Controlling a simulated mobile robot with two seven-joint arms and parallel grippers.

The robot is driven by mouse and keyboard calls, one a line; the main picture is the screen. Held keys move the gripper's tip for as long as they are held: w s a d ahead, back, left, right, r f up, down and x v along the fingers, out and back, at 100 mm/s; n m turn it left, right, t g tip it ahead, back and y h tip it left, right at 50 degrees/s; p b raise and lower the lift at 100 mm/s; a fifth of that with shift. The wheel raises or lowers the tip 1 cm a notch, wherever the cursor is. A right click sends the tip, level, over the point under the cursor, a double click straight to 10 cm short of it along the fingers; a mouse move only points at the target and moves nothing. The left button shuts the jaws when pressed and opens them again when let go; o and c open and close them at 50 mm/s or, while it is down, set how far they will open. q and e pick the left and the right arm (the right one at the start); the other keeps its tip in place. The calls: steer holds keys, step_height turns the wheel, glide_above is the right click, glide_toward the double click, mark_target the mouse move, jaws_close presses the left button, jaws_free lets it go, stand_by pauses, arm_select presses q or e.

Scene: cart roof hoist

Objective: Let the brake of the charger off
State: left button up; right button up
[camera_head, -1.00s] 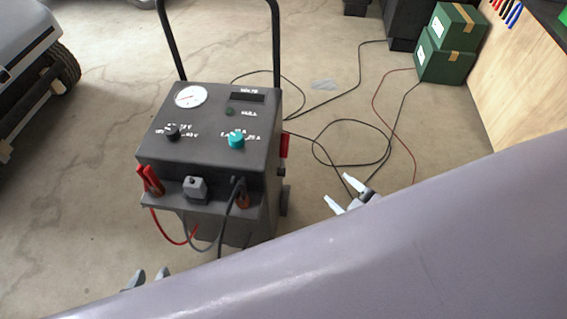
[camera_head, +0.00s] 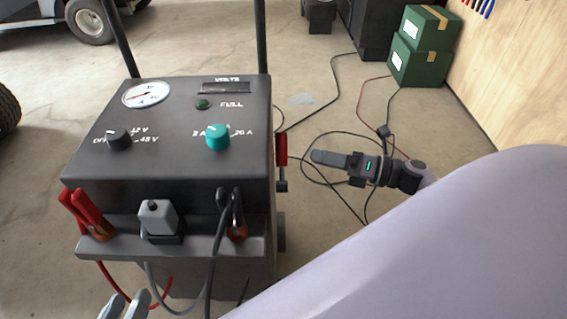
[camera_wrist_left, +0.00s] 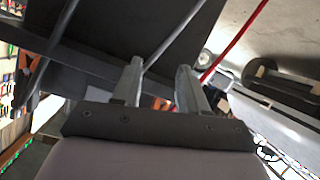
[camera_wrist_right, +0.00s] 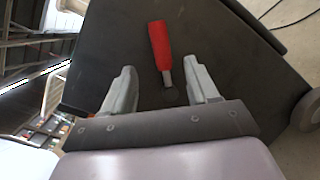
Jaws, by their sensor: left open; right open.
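The charger (camera_head: 165,170) is a dark grey box on wheels with a gauge, two knobs and a tall push handle. A red-gripped lever, its brake by the look of it (camera_head: 281,150), stands upright on the charger's right side. It also shows in the right wrist view (camera_wrist_right: 160,45), red grip up, its metal stem ending at a dark pivot. My right gripper (camera_head: 318,158) points at that side from the right, open; in its own view its fingers lie either side of the lever's lower end, not closed on it. My left gripper (camera_head: 125,302) is open and empty, low before the charger's front shelf.
Red clamps (camera_head: 85,212), a grey plug (camera_head: 158,218) and a dark clamp with cables sit on the front shelf. Black and red cables lie on the floor to the right. Green boxes (camera_head: 418,60) stand at the back right. A vehicle (camera_head: 60,15) is at the back left.

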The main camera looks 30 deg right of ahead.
mark_target(282, 161)
arm_select(q)
steer(key=shift+w+d+f+h+b, duration=0.15)
steer(key=shift+d+h+b, duration=0.35)
steer(key=shift+b, duration=0.05)
arm_select(e)
steer(key=x, duration=0.7)
steer(key=shift+f, duration=0.1)
steer(key=shift+c, duration=0.2)
jaws_close()
